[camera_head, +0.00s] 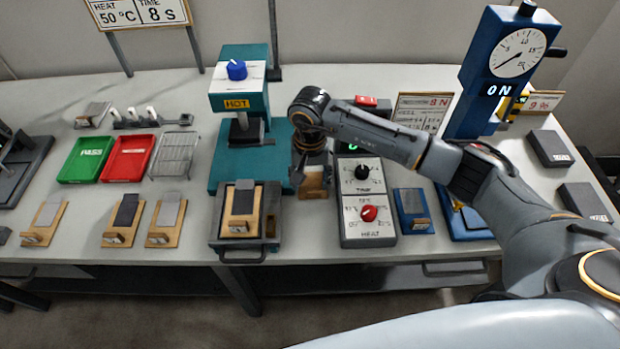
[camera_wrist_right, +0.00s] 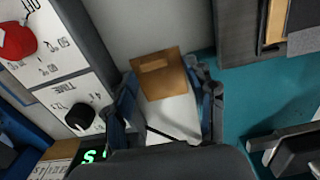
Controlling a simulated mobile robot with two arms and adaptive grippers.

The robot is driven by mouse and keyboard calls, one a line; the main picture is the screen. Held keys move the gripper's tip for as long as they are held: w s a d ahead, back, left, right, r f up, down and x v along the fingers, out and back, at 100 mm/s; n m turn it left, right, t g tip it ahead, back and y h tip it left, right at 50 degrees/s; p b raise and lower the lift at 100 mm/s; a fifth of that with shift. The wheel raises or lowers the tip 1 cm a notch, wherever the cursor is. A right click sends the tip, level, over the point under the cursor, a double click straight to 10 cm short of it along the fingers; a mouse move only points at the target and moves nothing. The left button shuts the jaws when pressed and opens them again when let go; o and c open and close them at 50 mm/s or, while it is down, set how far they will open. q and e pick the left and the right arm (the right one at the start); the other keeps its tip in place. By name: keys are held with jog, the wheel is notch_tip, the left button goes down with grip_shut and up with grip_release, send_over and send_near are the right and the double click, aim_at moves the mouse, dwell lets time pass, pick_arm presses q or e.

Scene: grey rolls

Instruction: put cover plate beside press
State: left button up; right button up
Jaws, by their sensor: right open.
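The cover plate, as far as I can tell, is the piece with a tan wooden part (camera_head: 314,187) just right of the teal press (camera_head: 238,84), between it and the control box. In the right wrist view its tan part (camera_wrist_right: 160,72) and a pale flat part lie between the fingers. My right gripper (camera_head: 311,172) is directly over it, open, with one finger on each side (camera_wrist_right: 167,88). The gripper hides much of the plate in the head view. My left gripper is not in view.
The TIME and HEAT control box (camera_head: 368,208) stands close on the right. A dark tray with a wooden board (camera_head: 243,207) sits in front of the press. Green (camera_head: 87,158) and red (camera_head: 128,158) trays and a wire rack (camera_head: 175,155) are left.

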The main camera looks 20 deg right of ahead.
jog(key=shift+r+p, duration=0.5)
jog(key=shift+r, duration=0.2)
jog(key=shift+w+r+b, duration=0.15)
jog(key=shift+r+b, duration=0.4)
jog(key=shift+b, duration=0.2)
notch_tip(320, 180, up, 10)
jog(key=b, duration=0.2)
jog(key=shift+r, duration=0.15)
